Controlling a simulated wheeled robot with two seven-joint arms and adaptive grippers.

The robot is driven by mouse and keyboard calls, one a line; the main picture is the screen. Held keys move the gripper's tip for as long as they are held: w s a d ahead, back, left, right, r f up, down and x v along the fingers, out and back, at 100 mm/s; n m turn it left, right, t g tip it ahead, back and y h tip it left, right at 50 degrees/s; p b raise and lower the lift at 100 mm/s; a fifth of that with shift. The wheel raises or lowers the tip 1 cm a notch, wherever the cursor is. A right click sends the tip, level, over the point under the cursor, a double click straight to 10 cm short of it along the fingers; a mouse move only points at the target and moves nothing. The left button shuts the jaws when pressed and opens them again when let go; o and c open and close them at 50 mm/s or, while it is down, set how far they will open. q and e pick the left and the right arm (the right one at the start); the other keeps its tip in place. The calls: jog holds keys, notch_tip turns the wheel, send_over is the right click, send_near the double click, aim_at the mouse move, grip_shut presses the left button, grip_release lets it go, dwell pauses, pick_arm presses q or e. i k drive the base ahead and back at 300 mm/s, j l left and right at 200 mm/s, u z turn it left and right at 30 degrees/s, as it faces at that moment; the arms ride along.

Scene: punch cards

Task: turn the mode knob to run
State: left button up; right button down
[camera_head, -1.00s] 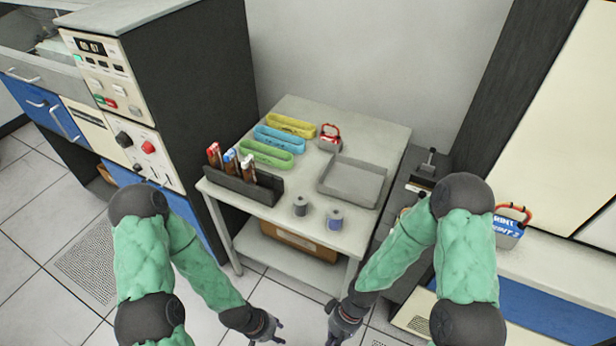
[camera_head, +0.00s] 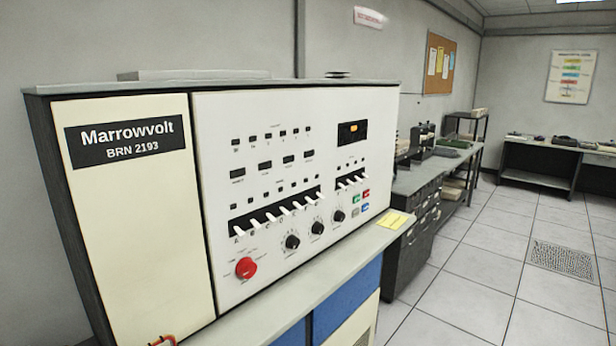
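A large console with a white control panel (camera_head: 218,120) fills the left and middle of the head view. Its cream left section carries a dark "Marrowvolt BRN 2193" plate (camera_head: 125,142). Low on the panel are a round red knob or button (camera_head: 246,268) and three black knobs, a left one (camera_head: 292,242), a middle one (camera_head: 317,228) and a right one (camera_head: 339,216). The lettering around them is too small to read, so I cannot tell which is the mode knob or where it points. Neither of my grippers is in view.
White toggle switches (camera_head: 283,211) sit above the knobs. A grey ledge (camera_head: 330,280) juts out below the panel, with a yellow note (camera_head: 391,220) at its right end. Benches with equipment (camera_head: 425,180) stand beyond. The tiled floor (camera_head: 480,260) at right is clear.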

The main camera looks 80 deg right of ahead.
aim_at(245, 268)
jog(key=k+z, duration=0.35)
jog(key=k+l+z, duration=0.15)
jog(key=z, duration=0.15)
jog(key=l+z, duration=0.1)
jog(key=z, duration=0.75)
jog(key=i+l+z, duration=0.1)
jog(key=z, duration=0.8)
jog(key=l+u, duration=0.15)
jog(key=u, duration=0.35)
jog(key=l+u, duration=0.1)
jog(key=u, duration=0.35)
jog(key=k+l+u, duration=0.1)
jog(key=u, duration=0.4)
jog(key=k+u, duration=0.1)
jog(key=u, duration=0.35)
jog(key=i+l, duration=0.2)
jog(key=l, duration=0.15)
jog(key=j+u, duration=0.05)
